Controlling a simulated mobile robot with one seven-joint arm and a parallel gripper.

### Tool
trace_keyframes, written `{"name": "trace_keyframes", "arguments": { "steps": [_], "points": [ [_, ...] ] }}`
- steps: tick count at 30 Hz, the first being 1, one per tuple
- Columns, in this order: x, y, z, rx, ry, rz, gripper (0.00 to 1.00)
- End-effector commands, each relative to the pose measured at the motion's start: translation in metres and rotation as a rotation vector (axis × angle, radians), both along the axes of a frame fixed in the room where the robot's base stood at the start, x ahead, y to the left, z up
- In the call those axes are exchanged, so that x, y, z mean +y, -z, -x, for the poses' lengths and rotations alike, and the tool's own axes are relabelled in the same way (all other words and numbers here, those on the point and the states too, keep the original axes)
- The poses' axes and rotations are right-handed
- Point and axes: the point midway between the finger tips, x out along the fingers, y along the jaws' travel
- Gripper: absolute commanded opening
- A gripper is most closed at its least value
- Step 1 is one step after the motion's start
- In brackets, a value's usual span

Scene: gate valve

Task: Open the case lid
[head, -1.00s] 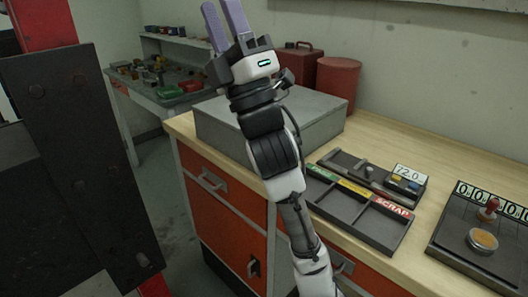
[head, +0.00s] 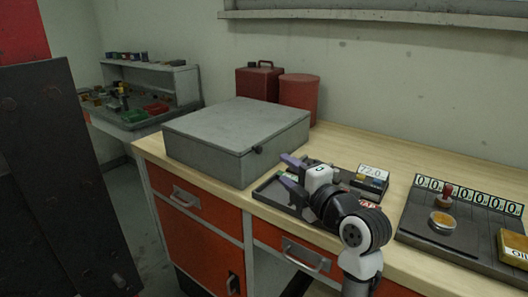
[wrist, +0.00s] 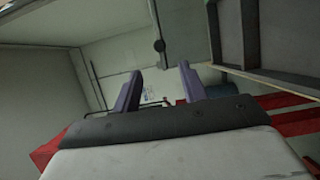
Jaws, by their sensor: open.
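The grey case (head: 236,137) sits on the left part of the wooden workbench with its lid shut. A small dark knob (head: 257,149) is on its near right side, close to the front right corner. My gripper (head: 287,170) is open and empty, just right of the case and above the dark sorting tray. Its two purple fingers point left toward the case; I cannot tell whether they touch it. In the wrist view the open fingers (wrist: 158,88) show with nothing between them, and the case cannot be made out there.
My arm covers much of the sorting tray (head: 269,189). A 72.0 display (head: 370,170) stands behind it. A dark counter panel (head: 462,225) lies at right. Bare benchtop shows at the back right.

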Motion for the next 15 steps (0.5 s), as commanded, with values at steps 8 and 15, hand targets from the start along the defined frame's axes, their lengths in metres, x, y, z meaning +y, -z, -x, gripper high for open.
{"name": "trace_keyframes", "arguments": {
  "steps": [8, 15],
  "points": [
    [0.033, -0.004, -0.052, 0.002, -0.003, -0.002, 0.43],
    [0.050, -0.002, -0.081, 0.001, 0.000, -0.001, 0.43]
  ]
}}
